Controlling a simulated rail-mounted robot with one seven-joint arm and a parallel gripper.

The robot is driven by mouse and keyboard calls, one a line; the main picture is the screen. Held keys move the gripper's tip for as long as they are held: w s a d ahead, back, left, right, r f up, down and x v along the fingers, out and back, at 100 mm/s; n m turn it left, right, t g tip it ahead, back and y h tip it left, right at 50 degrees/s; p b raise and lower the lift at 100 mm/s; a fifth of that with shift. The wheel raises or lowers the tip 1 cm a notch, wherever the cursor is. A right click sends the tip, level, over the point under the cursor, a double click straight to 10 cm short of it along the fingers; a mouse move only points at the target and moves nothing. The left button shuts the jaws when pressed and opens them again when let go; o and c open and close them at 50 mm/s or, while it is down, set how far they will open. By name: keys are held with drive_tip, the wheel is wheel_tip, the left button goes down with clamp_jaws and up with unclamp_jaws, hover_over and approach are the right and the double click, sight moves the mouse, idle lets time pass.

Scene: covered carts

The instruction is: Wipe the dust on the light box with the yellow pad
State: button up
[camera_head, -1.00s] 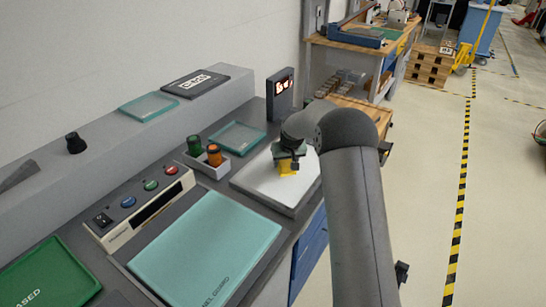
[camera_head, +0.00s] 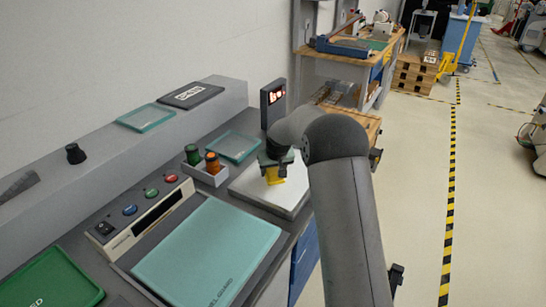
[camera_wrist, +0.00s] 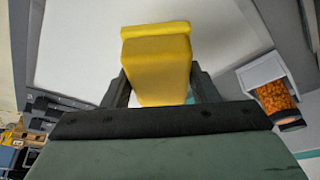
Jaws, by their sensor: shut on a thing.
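The light box (camera_head: 250,186) is a flat white panel with a grey frame on the bench. My gripper (camera_head: 274,172) is over its middle, shut on the yellow pad (camera_head: 274,177). In the wrist view the yellow pad (camera_wrist: 157,62) sits between both fingers of my gripper (camera_wrist: 160,88), above the white surface of the light box (camera_wrist: 80,40). I cannot tell whether the pad touches the surface. No dust is clearly visible on the panel. My arm hides the right part of the light box in the head view.
A small white tray (camera_head: 217,179) with green-capped and orange jars stands close left of the light box. A teal glass plate (camera_head: 233,147) and a dark display with red digits (camera_head: 273,102) are behind. A control box (camera_head: 140,222) and a teal panel (camera_head: 207,255) lie nearer.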

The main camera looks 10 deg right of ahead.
drive_tip(key=shift+r+p, duration=1.05)
drive_tip(key=shift+r, duration=1.45)
